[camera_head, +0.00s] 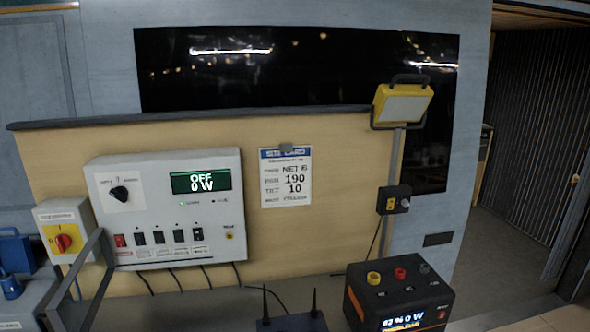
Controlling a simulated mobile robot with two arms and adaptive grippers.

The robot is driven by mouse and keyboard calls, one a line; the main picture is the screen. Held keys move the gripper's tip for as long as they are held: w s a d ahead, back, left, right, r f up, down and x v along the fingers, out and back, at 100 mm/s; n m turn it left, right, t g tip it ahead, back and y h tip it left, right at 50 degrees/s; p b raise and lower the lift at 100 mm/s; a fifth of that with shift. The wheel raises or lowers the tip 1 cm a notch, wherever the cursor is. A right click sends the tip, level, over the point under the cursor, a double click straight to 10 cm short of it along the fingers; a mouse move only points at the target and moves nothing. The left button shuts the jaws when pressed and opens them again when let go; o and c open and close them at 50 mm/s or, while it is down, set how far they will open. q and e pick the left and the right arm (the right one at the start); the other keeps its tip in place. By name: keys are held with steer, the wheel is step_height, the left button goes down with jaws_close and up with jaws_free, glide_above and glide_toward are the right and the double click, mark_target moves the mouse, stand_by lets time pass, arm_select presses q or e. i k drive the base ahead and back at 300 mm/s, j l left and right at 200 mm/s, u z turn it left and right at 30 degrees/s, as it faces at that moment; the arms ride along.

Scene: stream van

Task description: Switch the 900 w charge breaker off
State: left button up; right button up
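A white control panel (165,208) is fixed to the wooden board. Its green display (201,181) reads "OFF" and "0 W". Along its lower edge is a red switch (120,241) with several black breaker switches to its right, among them a left one (140,239) and a rightmost one (197,234). Their labels are too small to read, so I cannot tell which is the 900 W charge breaker, nor each lever's position. A black rotary knob (119,193) is at the panel's upper left. Neither of my grippers shows in this view.
A red rotary switch (64,242) on a yellow plate is left of the panel. A grey slanted frame (78,275) stands before the panel's lower left. A black power station (399,292) and an antenna box (291,322) are in front. A work lamp (402,104) stands right.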

mark_target(197, 234)
steer(key=j, duration=1.35)
steer(key=k+j, duration=0.1)
steer(key=j, duration=1.2)
